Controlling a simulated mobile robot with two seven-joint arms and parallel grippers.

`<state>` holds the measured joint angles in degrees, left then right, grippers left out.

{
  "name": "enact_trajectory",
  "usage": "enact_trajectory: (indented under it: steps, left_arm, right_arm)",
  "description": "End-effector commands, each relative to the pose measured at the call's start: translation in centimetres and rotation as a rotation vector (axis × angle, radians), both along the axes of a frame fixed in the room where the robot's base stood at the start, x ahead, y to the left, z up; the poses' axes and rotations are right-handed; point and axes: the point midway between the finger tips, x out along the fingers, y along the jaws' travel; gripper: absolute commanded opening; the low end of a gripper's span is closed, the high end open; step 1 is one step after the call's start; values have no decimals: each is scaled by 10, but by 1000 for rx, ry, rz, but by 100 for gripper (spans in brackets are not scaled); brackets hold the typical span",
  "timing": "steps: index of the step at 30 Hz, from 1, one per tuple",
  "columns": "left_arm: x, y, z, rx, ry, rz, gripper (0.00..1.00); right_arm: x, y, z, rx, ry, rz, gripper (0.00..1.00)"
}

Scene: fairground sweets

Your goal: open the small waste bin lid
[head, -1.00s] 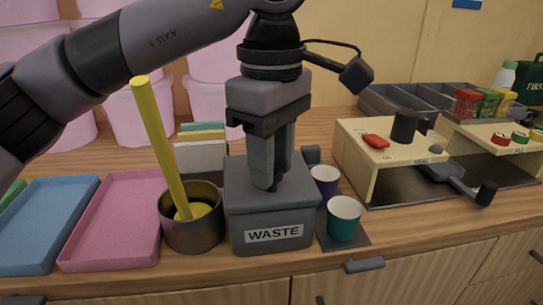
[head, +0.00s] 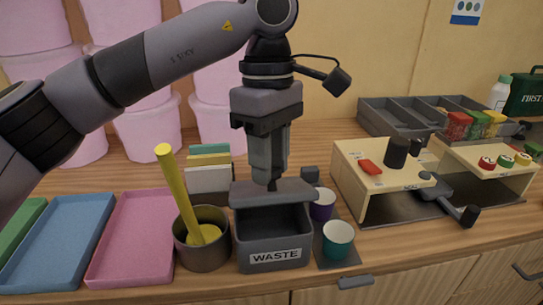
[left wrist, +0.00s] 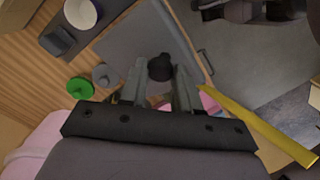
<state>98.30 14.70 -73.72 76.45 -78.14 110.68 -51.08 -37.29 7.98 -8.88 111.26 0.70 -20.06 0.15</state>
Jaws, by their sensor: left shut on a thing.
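The small grey waste bin (head: 275,257), with a "WASTE" label on its front, stands on the wooden counter in the head view. Its grey lid (head: 245,197) is off the front rim, and the dark inside of the bin shows below and in front of it. I cannot tell whether the lid still touches the back rim. My left gripper (head: 271,181) points down over the lid and is shut on its dark knob. In the left wrist view, the black knob (left wrist: 160,68) sits between the fingers above the flat grey lid (left wrist: 135,40). My right gripper is not in view.
A dark pot (head: 202,255) with a yellow stick (head: 180,195) stands close on the bin's left. A purple cup (head: 322,205) and a teal cup (head: 338,238) stand close on its right. Pink (head: 130,240) and blue trays (head: 55,245) lie further left. A wooden stand (head: 350,185) is right.

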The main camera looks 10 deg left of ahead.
Motion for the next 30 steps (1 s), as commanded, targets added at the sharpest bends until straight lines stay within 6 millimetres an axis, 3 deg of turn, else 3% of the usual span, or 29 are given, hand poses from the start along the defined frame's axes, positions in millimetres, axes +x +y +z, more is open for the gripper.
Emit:
enact_trajectory:
  steps: [9, 25, 26, 27, 28, 30]
  left_arm:
    - [17, 6, 5, 3, -11, 16, 0]
    - [19, 7, 2, 4, -8, 16, 0]
    - [19, 7, 2, 4, -8, 17, 38]
    - [19, 7, 2, 5, -9, 17, 50]
    - [19, 7, 2, 5, -8, 16, 57]
    - [19, 6, 3, 4, -8, 14, 57]
  right_arm:
    - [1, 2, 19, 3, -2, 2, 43]
    - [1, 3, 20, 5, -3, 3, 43]
    - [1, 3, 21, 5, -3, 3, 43]
    - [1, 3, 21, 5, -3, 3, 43]
    - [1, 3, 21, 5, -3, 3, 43]
    - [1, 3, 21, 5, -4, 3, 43]
